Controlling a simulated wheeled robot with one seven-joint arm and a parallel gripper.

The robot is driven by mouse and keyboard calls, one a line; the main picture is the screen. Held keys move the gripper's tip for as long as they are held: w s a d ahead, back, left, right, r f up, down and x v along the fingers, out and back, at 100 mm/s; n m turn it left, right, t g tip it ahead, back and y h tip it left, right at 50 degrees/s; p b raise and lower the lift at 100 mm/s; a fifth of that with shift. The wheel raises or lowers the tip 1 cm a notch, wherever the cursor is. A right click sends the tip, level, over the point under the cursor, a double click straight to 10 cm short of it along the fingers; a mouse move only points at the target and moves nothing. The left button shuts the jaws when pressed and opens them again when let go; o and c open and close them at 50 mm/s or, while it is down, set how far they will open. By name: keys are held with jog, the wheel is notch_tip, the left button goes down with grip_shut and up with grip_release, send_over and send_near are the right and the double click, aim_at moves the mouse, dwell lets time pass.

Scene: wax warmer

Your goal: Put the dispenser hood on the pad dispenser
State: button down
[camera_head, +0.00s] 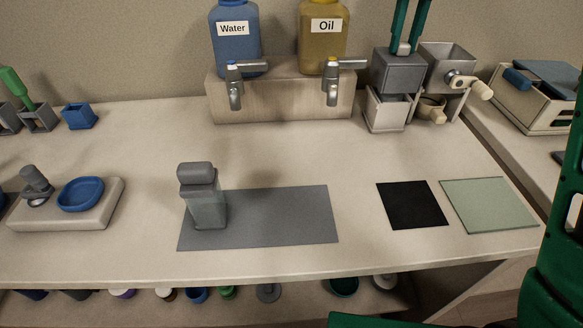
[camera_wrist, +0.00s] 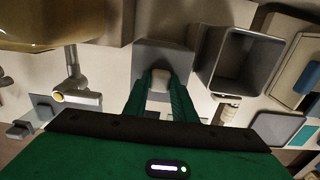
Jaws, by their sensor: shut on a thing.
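My gripper (camera_head: 404,46) points down at the back right of the counter, its green fingers shut on the pale knob of a dark grey box-shaped piece, which I take for the dispenser hood (camera_head: 393,74). In the wrist view my gripper (camera_wrist: 160,80) grips the same knob, with the hood (camera_wrist: 160,50) beyond it. Directly below the hood is a light grey box, likely the pad dispenser (camera_head: 387,113). The hood looks upright and lined up over it, hiding its top. I cannot tell whether they touch or a small gap remains.
A grinder with a square hopper (camera_head: 447,56) and crank (camera_head: 468,82) stands close right of the hood; the hopper (camera_wrist: 235,60) also shows in the wrist view. The Oil container (camera_head: 325,40) and its tap (camera_head: 332,85) are to the left. The front counter holds mats and a grey bottle (camera_head: 206,200).

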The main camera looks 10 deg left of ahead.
jog(key=shift+f, duration=1.5)
dwell(0.4)
jog(key=c, duration=1.4)
grip_release()
jog(key=shift+r, duration=0.15)
jog(key=shift+r, duration=3.8)
jog(key=shift+r, duration=0.15)
